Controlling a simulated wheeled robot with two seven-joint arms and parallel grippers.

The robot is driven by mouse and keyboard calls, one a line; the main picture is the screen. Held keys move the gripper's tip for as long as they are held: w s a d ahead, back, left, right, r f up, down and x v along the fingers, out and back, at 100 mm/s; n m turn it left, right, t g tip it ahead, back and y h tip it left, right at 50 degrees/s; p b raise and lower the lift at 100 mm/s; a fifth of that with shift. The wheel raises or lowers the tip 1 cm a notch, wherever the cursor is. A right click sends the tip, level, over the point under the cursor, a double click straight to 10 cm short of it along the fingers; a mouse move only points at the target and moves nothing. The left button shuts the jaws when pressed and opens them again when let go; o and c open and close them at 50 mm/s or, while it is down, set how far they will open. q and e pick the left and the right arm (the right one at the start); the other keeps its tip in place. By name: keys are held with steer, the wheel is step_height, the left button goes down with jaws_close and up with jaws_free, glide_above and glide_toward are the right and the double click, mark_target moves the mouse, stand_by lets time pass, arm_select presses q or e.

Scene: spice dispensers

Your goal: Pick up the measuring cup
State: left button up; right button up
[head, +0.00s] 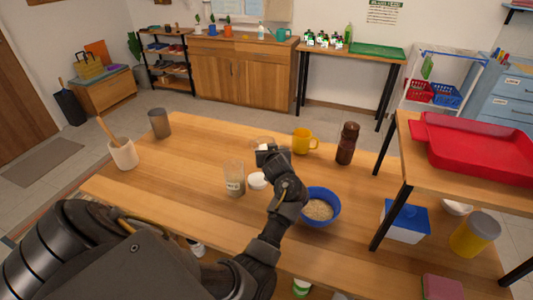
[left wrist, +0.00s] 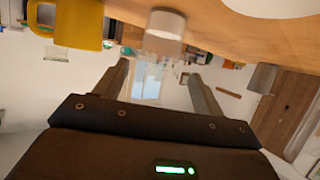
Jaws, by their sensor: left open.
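A small clear cup with a pale base, which looks like the measuring cup (head: 262,141), stands on the table just beyond my left gripper (head: 267,152) in the head view. The gripper hides much of it there. In the left wrist view, which is upside down, the cup (left wrist: 166,30) appears ahead of my left gripper (left wrist: 158,70), roughly in line with the gap between its two spread fingers. My left gripper is open, and I see nothing held in it. Whether the fingers reach around the cup cannot be told. My right gripper is not in view.
A yellow mug (head: 304,141) and a brown bottle (head: 347,144) stand to the right. A labelled clear jar (head: 234,180), a small white dish (head: 257,181) and a blue bowl (head: 322,196) are close to my arm. The table's left part (head: 180,170) is mostly clear.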

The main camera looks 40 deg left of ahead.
mark_target(265, 142)
arm_select(q)
steer(key=shift+a+f, duration=0.1)
steer(key=shift+a, duration=0.05)
steer(key=x, duration=0.4)
steer(key=shift+w+a+f, duration=0.1)
steer(key=shift+w+a, duration=0.1)
steer(key=shift+a, duration=0.1)
steer(key=shift+w+a+f, duration=0.25)
steer(key=shift+w+a, duration=0.15)
steer(key=shift+a, duration=0.05)
steer(key=x, duration=0.4)
steer(key=shift+w+a+f, duration=0.1)
steer(key=shift+w+f, duration=0.05)
steer(key=shift+f, duration=0.05)
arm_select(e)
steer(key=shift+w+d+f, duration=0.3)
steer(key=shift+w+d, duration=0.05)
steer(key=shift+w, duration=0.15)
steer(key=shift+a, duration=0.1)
arm_select(q)
steer(key=c, duration=0.7)
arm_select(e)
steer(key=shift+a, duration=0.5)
arm_select(q)
steer(key=shift+r, duration=0.1)
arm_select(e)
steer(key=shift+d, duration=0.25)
